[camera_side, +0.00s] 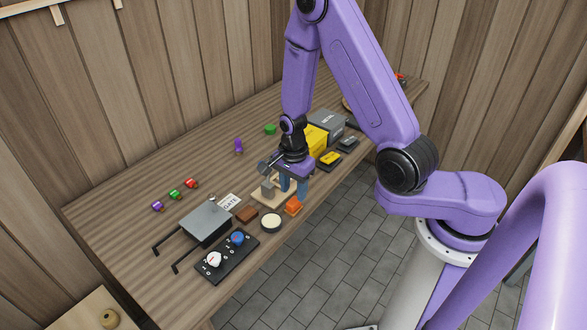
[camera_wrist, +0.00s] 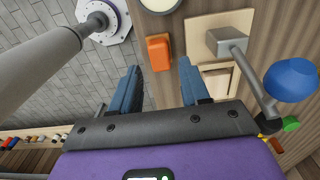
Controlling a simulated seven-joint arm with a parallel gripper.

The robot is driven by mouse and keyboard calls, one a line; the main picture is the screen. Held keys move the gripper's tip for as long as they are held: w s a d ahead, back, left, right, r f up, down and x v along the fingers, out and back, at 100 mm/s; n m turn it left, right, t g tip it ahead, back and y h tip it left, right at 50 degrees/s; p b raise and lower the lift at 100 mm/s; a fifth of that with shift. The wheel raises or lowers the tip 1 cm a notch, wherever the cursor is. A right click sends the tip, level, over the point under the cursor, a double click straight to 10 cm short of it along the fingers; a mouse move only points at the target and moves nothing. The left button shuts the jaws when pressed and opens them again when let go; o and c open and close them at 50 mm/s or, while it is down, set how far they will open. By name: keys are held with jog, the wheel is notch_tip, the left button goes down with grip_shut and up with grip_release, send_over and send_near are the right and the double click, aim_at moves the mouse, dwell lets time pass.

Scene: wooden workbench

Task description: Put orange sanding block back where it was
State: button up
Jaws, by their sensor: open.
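The orange sanding block (camera_side: 293,206) lies on the workbench near its front edge, beside a pale wooden board (camera_side: 262,199) that carries a grey block. My gripper (camera_side: 294,192) points down close to the orange block and the board. I cannot tell the exact height of the fingertips above the bench.
A round cream disc (camera_side: 271,223) and a brown block (camera_side: 246,214) lie close by. A black panel with knobs (camera_side: 227,258) and a grey plate (camera_side: 206,222) stand at left. Yellow and grey bins (camera_side: 328,123) stand behind my gripper. A blue knob (camera_wrist: 291,80) is near the right finger.

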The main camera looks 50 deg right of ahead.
aim_at(293, 201)
jog(key=a+r+n, duration=0.4)
jog(key=r+n, duration=0.5)
jog(key=r, duration=0.3)
jog(key=s+r+n, duration=0.4)
jog(key=s+n, duration=0.6)
jog(key=s, duration=0.1)
jog(key=s+r+n, duration=0.4)
jog(key=s+n, duration=0.7)
jog(key=shift+d+r+n, duration=0.15)
jog(key=shift+d+n, duration=0.1)
jog(key=shift+n, duration=0.05)
